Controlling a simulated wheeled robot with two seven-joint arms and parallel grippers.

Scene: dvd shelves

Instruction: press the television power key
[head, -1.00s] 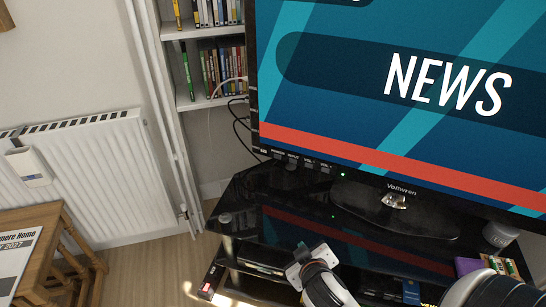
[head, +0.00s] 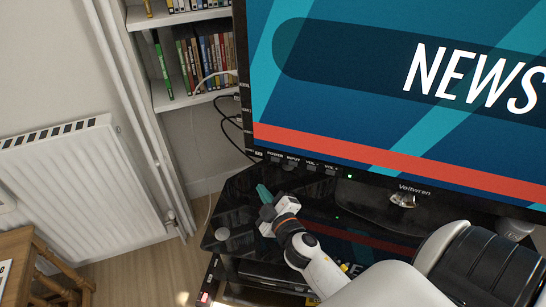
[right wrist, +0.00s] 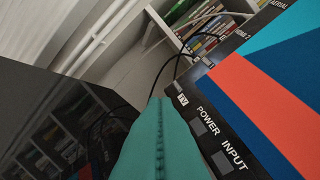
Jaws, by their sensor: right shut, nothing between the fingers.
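The television (head: 400,90) is on, with a news picture on its screen. Its power key (head: 275,159) is at the left end of the row of keys along the lower bezel. In the right wrist view the power key (right wrist: 198,127) is a small grey square beside the word POWER. The input key (right wrist: 222,161) is beside it. My right gripper (head: 263,190) is shut and empty, its teal fingers below and slightly left of the power key in the head view. In the right wrist view its fingertips (right wrist: 160,102) appear left of the key, apart from it. My left gripper is out of view.
A glossy black stand (head: 240,195) carries the television. Cables (head: 232,125) hang behind the screen's left edge. A white shelf (head: 200,97) and a radiator (head: 65,190) are at the left.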

